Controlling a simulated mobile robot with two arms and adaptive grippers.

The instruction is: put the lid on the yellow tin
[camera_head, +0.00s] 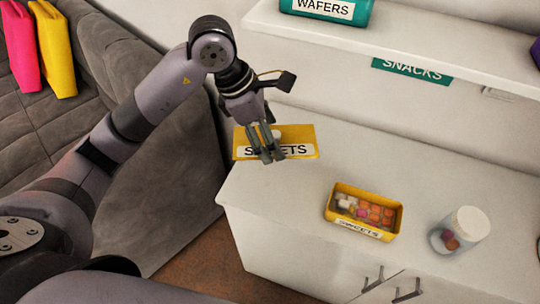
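The yellow tin (346,221) stands open on the white cabinet top, with several orange, pink and pale sweets in it and a "SWEETS" label on its front. The yellow lid (299,135), also labelled "SWEETS", is at the cabinet's left end, behind and left of the tin. My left gripper (266,158) is at the lid, with its fingers in front of it and around a small pale knob (277,134). The fingers look close together, but I cannot tell whether they grip the knob. My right gripper is not in view.
A clear jar with a white lid (471,222) stands right of the tin. Above is a shelf (400,38) with a teal "WAFERS" box (328,9) and a "SNACKS" label (412,71). The counter between lid and tin is clear. A grey sofa (60,110) with pink and yellow items is at left.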

